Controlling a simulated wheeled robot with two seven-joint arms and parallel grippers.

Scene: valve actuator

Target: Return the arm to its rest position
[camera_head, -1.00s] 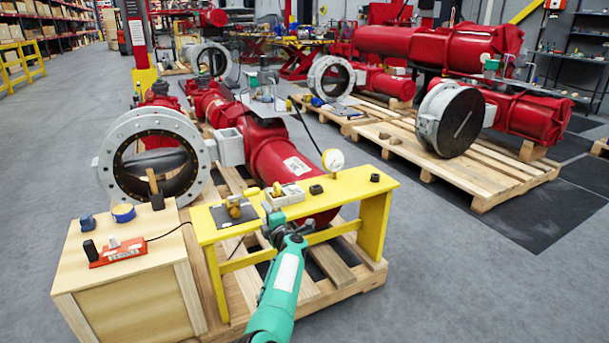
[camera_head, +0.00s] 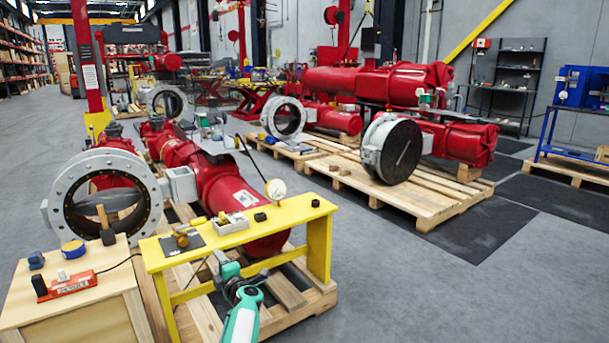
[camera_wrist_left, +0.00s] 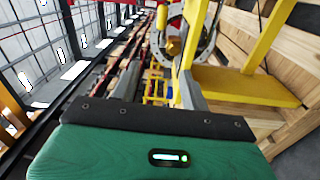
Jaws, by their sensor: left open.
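My left arm (camera_head: 240,322) comes up from the bottom edge in the head view. Its left gripper (camera_head: 224,266) is in front of the yellow bench (camera_head: 319,248), below the level of its top, and looks clear of it. The fingertips are too small to make out there. In the left wrist view the left gripper (camera_wrist_left: 160,88) shows two dark fingers spread apart with nothing between them. The yellow bench also shows there at the right (camera_wrist_left: 245,88), tilted in the picture. My right gripper is in neither view.
A wooden crate (camera_head: 90,318) with a red device (camera_head: 72,285) and a mallet (camera_head: 106,225) stands left of the bench. Behind is a red valve actuator (camera_head: 225,190) with a grey flange ring (camera_head: 68,210). A pallet (camera_head: 315,300) lies below.

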